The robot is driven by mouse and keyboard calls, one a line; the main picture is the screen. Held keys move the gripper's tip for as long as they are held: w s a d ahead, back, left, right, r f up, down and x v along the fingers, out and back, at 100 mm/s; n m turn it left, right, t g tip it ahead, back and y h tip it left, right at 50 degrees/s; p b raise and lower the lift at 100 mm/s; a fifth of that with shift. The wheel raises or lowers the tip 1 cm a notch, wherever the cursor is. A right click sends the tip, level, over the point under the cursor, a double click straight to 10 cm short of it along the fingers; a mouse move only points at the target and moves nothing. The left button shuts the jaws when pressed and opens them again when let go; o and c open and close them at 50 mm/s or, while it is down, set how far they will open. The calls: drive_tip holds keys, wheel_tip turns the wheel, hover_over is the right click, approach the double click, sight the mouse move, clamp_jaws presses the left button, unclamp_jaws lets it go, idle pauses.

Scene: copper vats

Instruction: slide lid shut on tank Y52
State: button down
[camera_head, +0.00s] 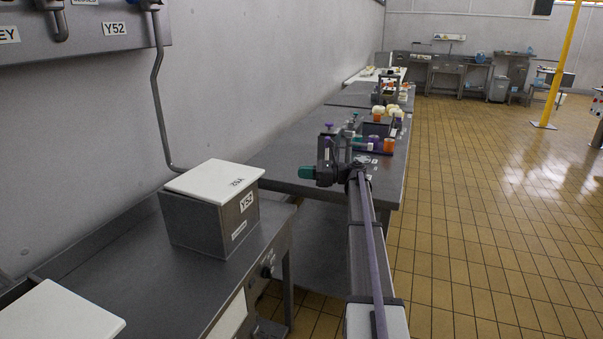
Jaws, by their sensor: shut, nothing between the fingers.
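Tank Y52 (200,225) is a grey box with a Y52 label on its right face. It stands on the grey bench in the left half of the view. Its white lid (218,180), also marked Y52, lies flat on top. The lid covers most of the tank's top and reaches slightly past its right rear edge; a thin grey strip shows along the left front edge. I cannot tell whether a gap is open there. My gripper (327,135) is at the far end of my arm, right of and beyond the tank, apart from it. Its fingers are small, empty and shut.
Another white lid or box top (58,315) is at the lower left. A wall pipe (158,95) runs down behind the tank. A farther table (290,150) holds several small items behind my arm. The tiled floor (480,220) on the right is clear.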

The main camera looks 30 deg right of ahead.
sight(264, 171)
drive_tip(key=x, duration=1.1)
drive_tip(key=shift+x, duration=1.5)
drive_tip(key=shift+f, duration=0.1)
drive_tip(key=v, duration=1.4)
